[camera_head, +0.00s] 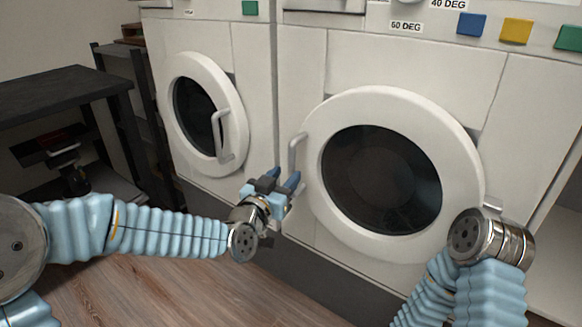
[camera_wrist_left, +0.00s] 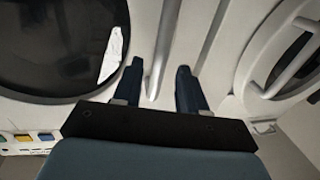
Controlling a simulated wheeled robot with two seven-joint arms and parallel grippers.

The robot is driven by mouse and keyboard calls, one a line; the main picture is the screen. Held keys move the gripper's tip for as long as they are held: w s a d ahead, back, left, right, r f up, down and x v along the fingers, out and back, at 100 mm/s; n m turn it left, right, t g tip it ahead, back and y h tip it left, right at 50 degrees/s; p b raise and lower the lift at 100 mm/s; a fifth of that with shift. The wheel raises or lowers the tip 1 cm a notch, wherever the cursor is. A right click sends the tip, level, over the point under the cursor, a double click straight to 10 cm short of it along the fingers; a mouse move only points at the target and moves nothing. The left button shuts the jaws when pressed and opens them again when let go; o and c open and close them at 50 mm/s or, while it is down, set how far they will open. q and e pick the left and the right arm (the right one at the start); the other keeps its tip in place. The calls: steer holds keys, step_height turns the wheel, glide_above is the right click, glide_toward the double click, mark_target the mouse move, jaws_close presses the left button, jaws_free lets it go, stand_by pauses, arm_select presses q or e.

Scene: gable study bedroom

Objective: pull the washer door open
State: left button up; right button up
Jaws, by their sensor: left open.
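The right washer's round white door (camera_head: 317,190) with dark glass appears shut. Its vertical bar handle (camera_head: 292,155) is on the door's left side. My left gripper (camera_head: 283,180) is open close to the lower end of this handle. In the left wrist view the handle (camera_wrist_left: 165,45) runs through the gap between the two dark blue fingers (camera_wrist_left: 158,84), with space on both sides; the fingers are not closed on it. My right arm shows at the lower right, but its gripper fingers are not visible.
A second washer with a similar shut door (camera_head: 238,125) and handle (camera_head: 219,135) stands to the left. A dark table (camera_head: 60,92) and shelf are further left. Coloured buttons (camera_head: 471,24) sit above the right door. Wooden floor (camera_head: 170,285) lies in front.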

mark_target(291, 171)
arm_select(q)
steer(key=shift+x, duration=2.25)
jaws_close()
